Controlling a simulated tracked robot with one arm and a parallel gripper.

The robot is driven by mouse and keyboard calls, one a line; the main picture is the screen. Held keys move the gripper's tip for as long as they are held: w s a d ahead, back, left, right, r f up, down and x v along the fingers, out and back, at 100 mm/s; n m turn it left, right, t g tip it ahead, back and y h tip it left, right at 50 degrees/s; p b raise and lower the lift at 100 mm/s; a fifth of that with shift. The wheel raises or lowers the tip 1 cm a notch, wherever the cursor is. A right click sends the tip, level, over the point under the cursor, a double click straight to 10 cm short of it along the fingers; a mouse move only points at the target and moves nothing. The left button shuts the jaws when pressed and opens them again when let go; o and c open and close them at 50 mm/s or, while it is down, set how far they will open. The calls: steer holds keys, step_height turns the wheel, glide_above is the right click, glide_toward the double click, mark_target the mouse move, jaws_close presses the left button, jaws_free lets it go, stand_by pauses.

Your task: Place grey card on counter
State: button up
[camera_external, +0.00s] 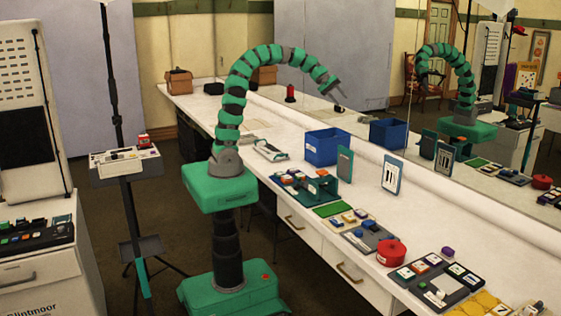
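A grey card (345,163) with a teal edge stands upright on the white counter (300,112), just right of a blue bin. My gripper (337,95) is at the end of the arched green arm, high above the counter and well above the blue bin and the grey card. It is apart from both cards. The gripper is small here, and I cannot make out whether its fingers are apart or hold anything thin.
A blue bin (327,147) stands on the counter. Trays of small coloured items (304,187) and a red round case (391,252) crowd the nearer counter. A mirror (510,140) runs along its back. A tripod stand (126,165) is left of my base.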

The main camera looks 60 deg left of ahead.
steer(key=s+a+r+m+t+y, duration=0.2)
steer(key=s+r+m+t, duration=0.1)
steer(key=r, duration=0.7)
steer(key=s+a+r+m+t+y, duration=0.3)
steer(key=s+r, duration=0.3)
steer(key=r, duration=0.5)
steer(key=s+a+r+m+t+y, duration=0.2)
steer(key=s+r+m+t+y, duration=0.1)
steer(key=r, duration=0.8)
steer(key=shift+s+a+m+t, duration=0.4)
steer(key=shift+s+m+t, duration=0.1)
steer(key=shift+s+t, duration=0.4)
